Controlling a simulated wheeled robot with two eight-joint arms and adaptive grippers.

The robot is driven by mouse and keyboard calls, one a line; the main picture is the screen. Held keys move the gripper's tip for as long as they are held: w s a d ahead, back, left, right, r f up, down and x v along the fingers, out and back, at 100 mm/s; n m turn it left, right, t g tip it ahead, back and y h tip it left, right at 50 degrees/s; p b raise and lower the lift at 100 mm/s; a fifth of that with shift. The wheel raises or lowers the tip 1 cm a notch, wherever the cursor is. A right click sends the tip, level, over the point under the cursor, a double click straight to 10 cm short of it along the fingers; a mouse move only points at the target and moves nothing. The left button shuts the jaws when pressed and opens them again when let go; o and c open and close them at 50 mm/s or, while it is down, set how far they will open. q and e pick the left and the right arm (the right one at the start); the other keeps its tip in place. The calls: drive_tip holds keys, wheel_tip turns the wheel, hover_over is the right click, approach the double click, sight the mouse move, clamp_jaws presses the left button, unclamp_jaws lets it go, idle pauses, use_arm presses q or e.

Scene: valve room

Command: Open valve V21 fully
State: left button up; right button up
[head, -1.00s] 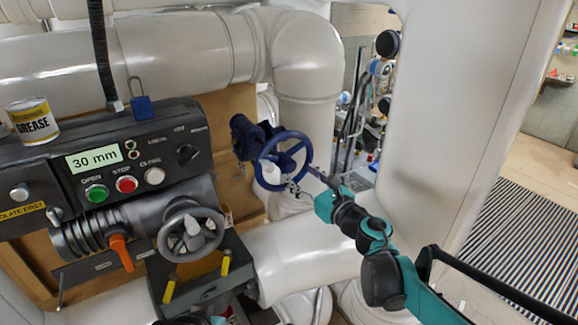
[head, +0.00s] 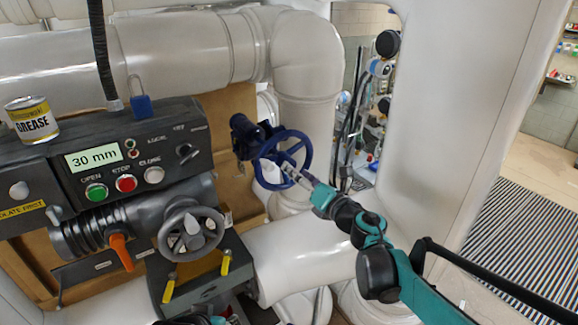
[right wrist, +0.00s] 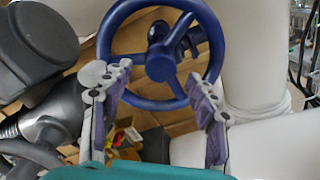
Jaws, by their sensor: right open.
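A blue handwheel (head: 308,158) stands on a dark blue valve body (head: 243,135) beside the white pipe bend. No V21 label is readable. The wheel also shows in the right wrist view (right wrist: 160,67), nearly face-on. My right gripper (head: 288,170) is at the lower part of the wheel in the head view. In the right wrist view my right gripper (right wrist: 160,80) has its fingers spread, one on each side, overlapping the lower rim in the picture. Nothing is clamped between them; whether they touch the rim I cannot tell. My left gripper is not clearly seen.
A grey handwheel (head: 191,232) and an orange lever (head: 120,252) sit left on a grey machine. Its control panel (head: 120,155) reads 30 mm. A grease can (head: 33,121) stands on top. A white column (head: 450,120) stands right; striped matting lies beyond.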

drive_tip(key=shift+x, duration=2.2)
drive_tip(key=shift+a+r, duration=0.1)
drive_tip(key=shift+a, duration=0.05)
drive_tip(key=shift+o, duration=0.3)
drive_tip(key=shift+w, duration=0.1)
drive_tip(key=c, duration=1.1)
drive_tip(key=n, duration=0.5)
drive_tip(key=shift+c, duration=1)
drive_tip(key=shift+n+b, duration=0.3)
drive_tip(key=shift+n, duration=0.9)
drive_tip(key=shift+c, duration=0.3)
